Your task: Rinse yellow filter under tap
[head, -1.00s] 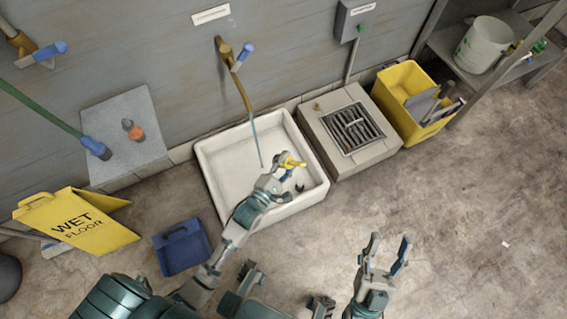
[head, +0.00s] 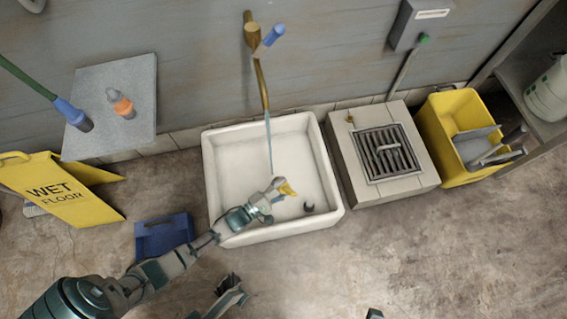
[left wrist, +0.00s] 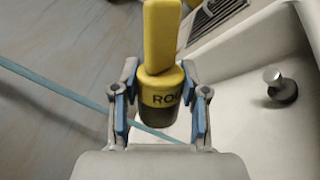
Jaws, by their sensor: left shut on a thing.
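My left gripper (head: 278,193) is shut on the yellow filter (head: 287,188) over the white sink (head: 222,165). In the left wrist view the filter (left wrist: 162,45) is a yellow piece with a dark lower end and part of a label, between the blue-padded fingers (left wrist: 160,112). The brass tap (head: 256,45) with a blue handle is on the wall above. A thin blue water stream (head: 268,135) falls from it to beside the gripper. In the left wrist view the stream (left wrist: 60,95) runs behind the fingers; I cannot tell whether it touches the filter.
A grated floor block (head: 388,152) and a yellow bin (head: 447,125) stand right of the sink. A wet floor sign (head: 55,190) and blue dustpan (head: 163,237) are to the left. A grey block (head: 115,85) bears an orange-and-grey bottle (head: 121,103).

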